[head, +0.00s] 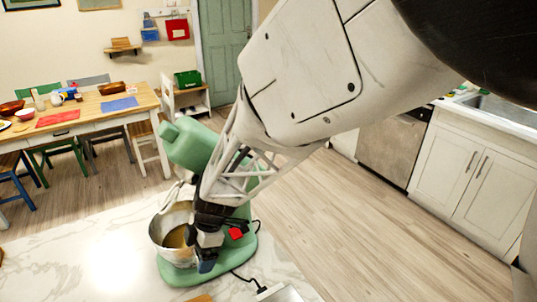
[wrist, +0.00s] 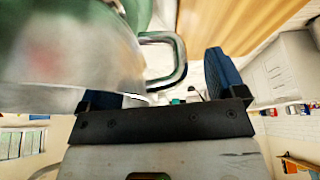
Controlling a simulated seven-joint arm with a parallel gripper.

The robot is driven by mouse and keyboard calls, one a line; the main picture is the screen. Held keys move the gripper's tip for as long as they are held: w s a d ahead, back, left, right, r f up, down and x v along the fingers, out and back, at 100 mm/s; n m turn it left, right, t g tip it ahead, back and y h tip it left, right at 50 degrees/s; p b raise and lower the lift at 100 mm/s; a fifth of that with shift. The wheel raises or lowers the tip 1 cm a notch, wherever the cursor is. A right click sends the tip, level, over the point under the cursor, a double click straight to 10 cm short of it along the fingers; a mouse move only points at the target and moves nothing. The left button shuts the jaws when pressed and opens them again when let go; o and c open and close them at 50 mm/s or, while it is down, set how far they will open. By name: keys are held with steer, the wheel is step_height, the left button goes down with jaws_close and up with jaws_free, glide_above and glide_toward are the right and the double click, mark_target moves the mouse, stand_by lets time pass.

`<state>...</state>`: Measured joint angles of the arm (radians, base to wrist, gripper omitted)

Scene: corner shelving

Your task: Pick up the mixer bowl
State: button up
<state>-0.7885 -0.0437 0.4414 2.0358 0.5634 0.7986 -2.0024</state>
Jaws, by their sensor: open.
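The mixer bowl (head: 160,232) is a shiny metal bowl on the base of a green stand mixer (head: 190,145), with something brownish inside. In the wrist view the bowl (wrist: 60,80) fills the upper left, blurred and very close. Its metal handle (wrist: 180,62) loops out to the right, toward the space between my fingers. My gripper (head: 207,262) is low at the bowl's right side in the head view. In the wrist view my gripper (wrist: 160,80) is open; the blue right finger stands clear of the handle and the left finger is mostly hidden by the bowl.
The mixer stands on a white marble counter (head: 110,250), with a black cord (head: 245,278) at its right. The mixer's raised head is close to my arm. A dining table (head: 90,110) with chairs stands behind. Cabinets (head: 480,180) line the right.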

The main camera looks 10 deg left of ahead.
steer(key=shift+f, duration=0.25)
steer(key=shift+c, duration=0.3)
steer(key=c, duration=1.5)
steer(key=shift+a, duration=0.1)
steer(key=shift+r, duration=0.15)
